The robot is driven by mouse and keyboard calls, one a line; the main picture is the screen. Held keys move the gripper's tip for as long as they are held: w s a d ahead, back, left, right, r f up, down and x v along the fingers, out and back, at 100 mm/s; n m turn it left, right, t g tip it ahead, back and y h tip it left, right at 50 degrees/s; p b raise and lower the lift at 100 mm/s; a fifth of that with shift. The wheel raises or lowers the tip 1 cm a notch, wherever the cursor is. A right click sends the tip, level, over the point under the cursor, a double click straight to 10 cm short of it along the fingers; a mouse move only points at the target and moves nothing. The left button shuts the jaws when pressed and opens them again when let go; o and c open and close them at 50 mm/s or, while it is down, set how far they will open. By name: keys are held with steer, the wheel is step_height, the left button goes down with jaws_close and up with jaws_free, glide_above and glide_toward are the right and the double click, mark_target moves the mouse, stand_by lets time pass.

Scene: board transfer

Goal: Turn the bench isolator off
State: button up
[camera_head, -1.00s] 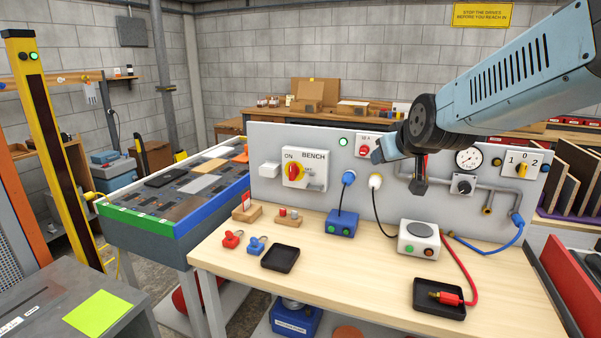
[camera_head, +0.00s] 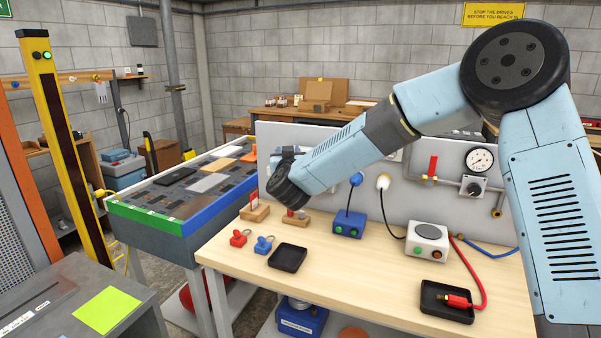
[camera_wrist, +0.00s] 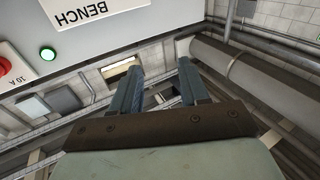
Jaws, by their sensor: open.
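The bench isolator's white plate with the word BENCH (camera_wrist: 84,14) shows upside down at the top left of the wrist view. Its knob is outside that view. In the head view, my forearm and wrist hide the isolator at the left end of the grey panel (camera_head: 400,205). My gripper (camera_wrist: 160,68) is open and empty, with its two fingers apart beside the panel face. It does not touch the isolator's plate in the wrist view.
The wooden bench (camera_head: 345,270) holds a blue box (camera_head: 348,229), a white box (camera_head: 427,240) and black trays (camera_head: 288,257). A board table (camera_head: 150,215) stands left.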

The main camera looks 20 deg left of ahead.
step_height(320, 180, down, 10)
steer(key=s+a+m+h, duration=0.1)
steer(key=a+m+h, duration=0.2)
steer(key=m+h, duration=0.4)
steer(key=w+d+n+h, duration=0.1)
steer(key=w, duration=1.2)
steer(key=shift+w+d+f+t, duration=0.15)
steer(key=shift+d+t, duration=0.15)
steer(key=shift+c, duration=0.2)
